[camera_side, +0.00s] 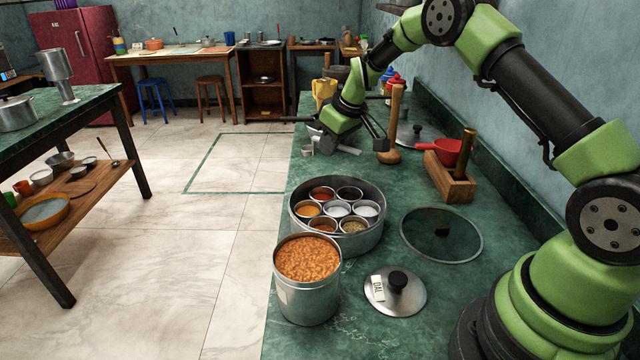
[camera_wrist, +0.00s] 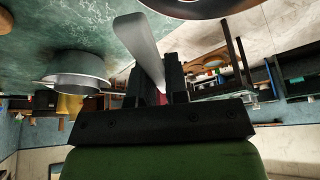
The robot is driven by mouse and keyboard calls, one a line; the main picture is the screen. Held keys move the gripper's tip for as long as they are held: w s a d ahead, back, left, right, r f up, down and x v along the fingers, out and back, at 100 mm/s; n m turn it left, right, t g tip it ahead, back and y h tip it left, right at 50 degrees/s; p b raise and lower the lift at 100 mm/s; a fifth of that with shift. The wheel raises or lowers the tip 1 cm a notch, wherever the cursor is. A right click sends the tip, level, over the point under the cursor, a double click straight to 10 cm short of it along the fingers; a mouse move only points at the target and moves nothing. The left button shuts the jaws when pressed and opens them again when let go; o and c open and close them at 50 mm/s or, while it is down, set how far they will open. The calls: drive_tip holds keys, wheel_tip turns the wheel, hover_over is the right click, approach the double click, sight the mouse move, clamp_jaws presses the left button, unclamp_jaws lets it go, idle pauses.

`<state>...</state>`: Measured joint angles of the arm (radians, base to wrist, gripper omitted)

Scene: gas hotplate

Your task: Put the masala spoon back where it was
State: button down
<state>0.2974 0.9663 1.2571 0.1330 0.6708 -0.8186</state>
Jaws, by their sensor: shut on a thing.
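My gripper (camera_side: 318,142) is low over the far part of the green counter, beyond the masala box. In the wrist view my gripper (camera_wrist: 168,84) is shut on a flat pale-metal piece, which I take to be the masala spoon (camera_wrist: 140,42); it sticks out past the fingers. The spoon's far end and bowl are not clear in either view. The round steel masala box (camera_side: 374,238) stands open on the counter, nearer the camera than my gripper. It holds several small cups of coloured spices. No spoon shows in it.
A steel dal canister (camera_side: 308,300) stands in front of the box. A labelled steel lid (camera_side: 410,299) and a dark glass lid (camera_side: 462,243) lie to its right. A wooden block (camera_side: 450,187), a red pan (camera_side: 446,150) and an upright wooden masher (camera_side: 396,115) stand behind.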

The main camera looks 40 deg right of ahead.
drive_tip(key=d+n+y, duration=0.1)
drive_tip(key=d+n, duration=0.2)
drive_tip(key=d, duration=0.2)
drive_tip(key=shift+g, duration=0.3)
drive_tip(key=f, duration=0.9)
drive_tip(key=shift+w+d+f, duration=0.15)
drive_tip(key=shift+w+f, duration=0.1)
drive_tip(key=shift+f, duration=0.05)
drive_tip(key=shift+f, duration=0.1)
drive_tip(key=c, duration=1.1)
unclamp_jaws()
